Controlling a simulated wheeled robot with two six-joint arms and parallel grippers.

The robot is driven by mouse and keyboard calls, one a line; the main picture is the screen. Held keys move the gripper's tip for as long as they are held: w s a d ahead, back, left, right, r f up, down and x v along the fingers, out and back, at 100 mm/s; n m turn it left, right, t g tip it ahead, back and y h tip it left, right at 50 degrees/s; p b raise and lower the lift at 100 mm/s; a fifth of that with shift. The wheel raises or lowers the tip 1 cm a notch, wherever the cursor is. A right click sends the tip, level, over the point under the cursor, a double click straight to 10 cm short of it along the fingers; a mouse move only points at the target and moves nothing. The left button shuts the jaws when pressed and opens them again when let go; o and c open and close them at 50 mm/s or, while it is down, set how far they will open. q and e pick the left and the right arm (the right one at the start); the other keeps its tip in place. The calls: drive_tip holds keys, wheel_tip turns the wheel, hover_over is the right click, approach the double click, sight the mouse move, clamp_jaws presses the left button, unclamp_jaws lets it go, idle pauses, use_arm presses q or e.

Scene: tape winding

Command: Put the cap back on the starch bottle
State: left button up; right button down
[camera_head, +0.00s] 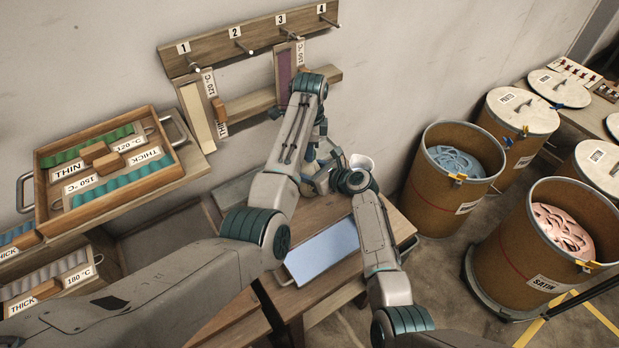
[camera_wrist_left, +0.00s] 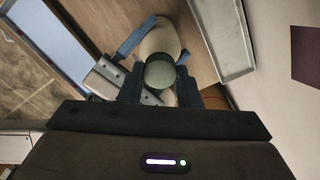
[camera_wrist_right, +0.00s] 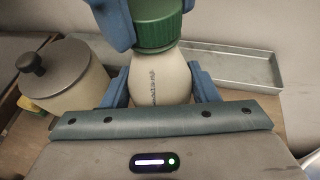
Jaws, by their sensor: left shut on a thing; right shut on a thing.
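The starch bottle (camera_wrist_right: 160,80) is cream with dark lettering and stands between the fingers of my right gripper (camera_wrist_right: 158,88), which is shut on it. The green ribbed cap (camera_wrist_right: 157,24) is at the bottle's mouth in the right wrist view. I cannot tell whether it is fully seated. My left gripper (camera_wrist_left: 158,84) is shut on the cap (camera_wrist_left: 160,75) from above, and its blue fingers show beside the cap in the right wrist view. The bottle (camera_wrist_left: 157,40) shows under the cap in the left wrist view. My arms hide bottle and cap in the head view.
A cream pot (camera_wrist_right: 62,80) with a dark-knobbed grey lid stands close left of the bottle in the right wrist view. A shallow metal tray (camera_wrist_right: 230,68) lies behind it. In the head view, a blue panel (camera_head: 322,250) lies on the bench, and fibre drums (camera_head: 445,190) stand right.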

use_arm(q)
drive_tip(key=shift+m, duration=1.2)
drive_tip(key=o, duration=1.2)
wheel_tip(320, 180, up, 12)
drive_tip(key=shift+r, duration=0.1)
use_arm(e)
drive_tip(key=shift+c, duration=2.3)
unclamp_jaws()
use_arm(q)
drive_tip(key=shift+f+b, duration=0.65)
drive_tip(key=shift+f, duration=0.15)
use_arm(e)
drive_tip(key=v, duration=1.1)
